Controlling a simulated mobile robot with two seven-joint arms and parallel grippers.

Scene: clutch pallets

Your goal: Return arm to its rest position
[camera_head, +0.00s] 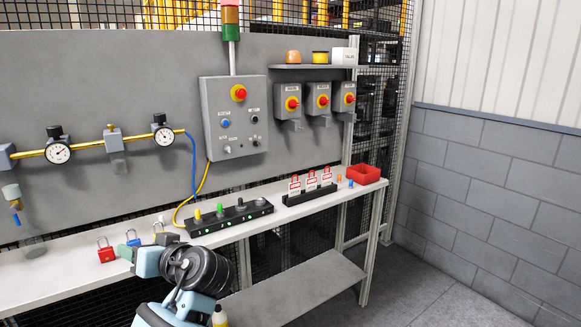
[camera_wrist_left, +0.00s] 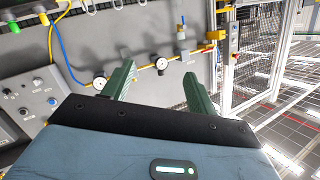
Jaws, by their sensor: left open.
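My left arm reaches in from the bottom of the head view. Its left gripper (camera_head: 129,244) is over the front edge of the bench (camera_head: 60,268), partly hidden by my own wrist. In the left wrist view the gripper (camera_wrist_left: 158,76) shows two green fingers spread apart with nothing between them. Behind the fingers are the grey panel and its gauges. A red padlock (camera_head: 106,253) and a blue padlock (camera_head: 135,242) stand on the bench close to the gripper. A darker padlock (camera_head: 166,238) is just behind my wrist. My right gripper is in neither view.
A black block with coloured pegs (camera_head: 229,217), a rack of red-and-white tags (camera_head: 310,194) and a red bin (camera_head: 363,174) stand along the bench. A control box (camera_head: 235,118) is on the panel. Floor at right (camera_head: 450,290) is clear.

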